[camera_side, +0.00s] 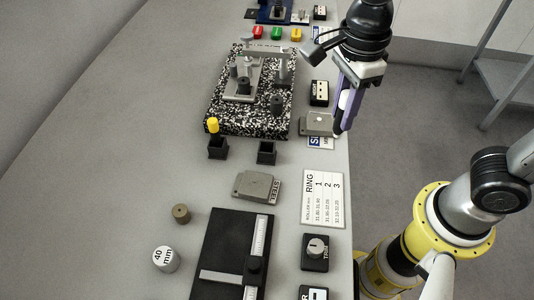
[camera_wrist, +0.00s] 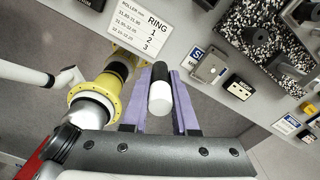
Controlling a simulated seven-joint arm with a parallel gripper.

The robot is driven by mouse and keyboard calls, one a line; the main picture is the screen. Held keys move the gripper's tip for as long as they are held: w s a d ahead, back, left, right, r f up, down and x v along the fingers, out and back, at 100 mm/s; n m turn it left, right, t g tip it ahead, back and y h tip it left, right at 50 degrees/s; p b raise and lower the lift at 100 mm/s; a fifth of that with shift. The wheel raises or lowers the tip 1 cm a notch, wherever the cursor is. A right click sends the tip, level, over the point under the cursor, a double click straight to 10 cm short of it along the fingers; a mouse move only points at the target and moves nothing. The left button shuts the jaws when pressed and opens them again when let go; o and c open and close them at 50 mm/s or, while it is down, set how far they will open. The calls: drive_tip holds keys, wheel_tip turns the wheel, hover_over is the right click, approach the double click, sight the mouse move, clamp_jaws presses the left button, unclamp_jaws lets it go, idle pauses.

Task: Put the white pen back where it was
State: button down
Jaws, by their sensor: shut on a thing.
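My gripper (camera_side: 341,115) is shut on the white pen (camera_wrist: 159,98), which has a white end and a black end and sits between the purple fingers (camera_wrist: 160,75). In the side view a bit of the white pen (camera_side: 343,99) shows between the fingers; the rest is hidden. The gripper is at the table's right edge, beside a grey block (camera_side: 317,123). A black square holder (camera_side: 267,153) stands empty to the lower left of it. A second black holder (camera_side: 217,149) carries a yellow-topped pen (camera_side: 213,126).
A speckled black-and-white plate (camera_side: 225,120) with metal fixtures stands behind the holders. A grey tagged block (camera_side: 257,186), a ring card (camera_side: 323,197), a knob box (camera_side: 315,252) and a black gauge bed (camera_side: 210,255) lie nearer. The table's left side is clear.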

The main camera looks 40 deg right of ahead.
drive_tip(key=shift+w+a, duration=0.1)
drive_tip(key=shift+a, duration=0.25)
drive_tip(key=shift+w+a+f, duration=1.1)
drive_tip(key=shift+w+f, duration=0.85)
drive_tip(key=shift+f, duration=0.2)
drive_tip(key=shift+w+a+f, duration=1.15)
drive_tip(key=shift+w+f, duration=0.85)
drive_tip(key=shift+f, duration=0.1)
drive_tip(key=shift+w+a+f, duration=1.1)
drive_tip(key=shift+w+f, duration=0.85)
drive_tip(key=shift+f, duration=0.2)
drive_tip(key=shift+f, duration=0.1)
drive_tip(key=c, duration=0.7)
unclamp_jaws()
